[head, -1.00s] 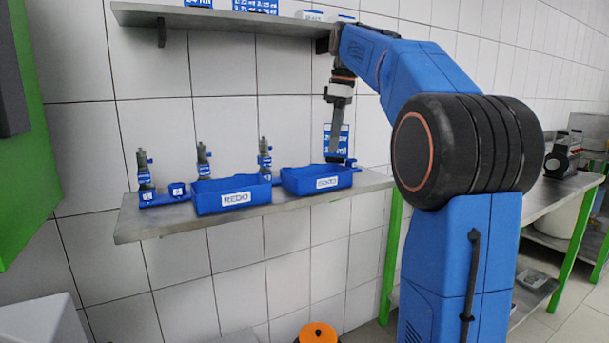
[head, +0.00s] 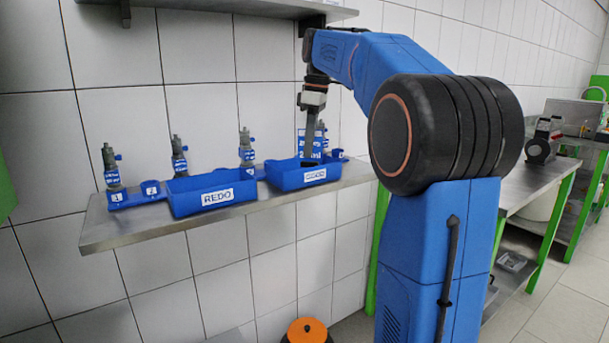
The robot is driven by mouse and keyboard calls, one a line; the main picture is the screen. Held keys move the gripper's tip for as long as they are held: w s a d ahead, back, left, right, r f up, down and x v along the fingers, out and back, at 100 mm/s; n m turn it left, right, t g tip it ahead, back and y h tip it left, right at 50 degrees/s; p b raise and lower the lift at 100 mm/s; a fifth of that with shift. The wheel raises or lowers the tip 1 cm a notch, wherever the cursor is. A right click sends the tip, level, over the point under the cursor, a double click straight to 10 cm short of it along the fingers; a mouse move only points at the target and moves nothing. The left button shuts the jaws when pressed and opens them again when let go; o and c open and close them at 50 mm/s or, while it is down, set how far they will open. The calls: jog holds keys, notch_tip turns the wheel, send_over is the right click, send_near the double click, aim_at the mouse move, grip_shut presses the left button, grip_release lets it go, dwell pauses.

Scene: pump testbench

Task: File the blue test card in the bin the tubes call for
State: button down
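My gripper (head: 309,160) points down over the blue bin marked GOOD (head: 303,178), its tips at or just inside the bin's opening. Whether its fingers are open or shut is too small to tell. A blue panel with white print (head: 301,145) shows behind the fingers, partly hidden; I cannot tell whether it is the test card or a sign. No card is clearly visible in the grip. The blue bin marked REDO (head: 213,196) stands to the left. Grey tubes stand upright in blue holders: one at far left (head: 111,165), one behind REDO (head: 179,157), one between the bins (head: 246,152).
The bins and tubes stand on a metal wall shelf (head: 120,232). Another shelf (head: 210,4) runs above, near my forearm. An orange-topped object (head: 306,330) is below. A metal bench with green legs (head: 535,185) is at right. The shelf's front left is bare.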

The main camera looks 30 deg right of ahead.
jog(key=shift+f, duration=0.35)
jog(key=c, duration=1.9)
grip_release()
jog(key=shift+c, duration=0.2)
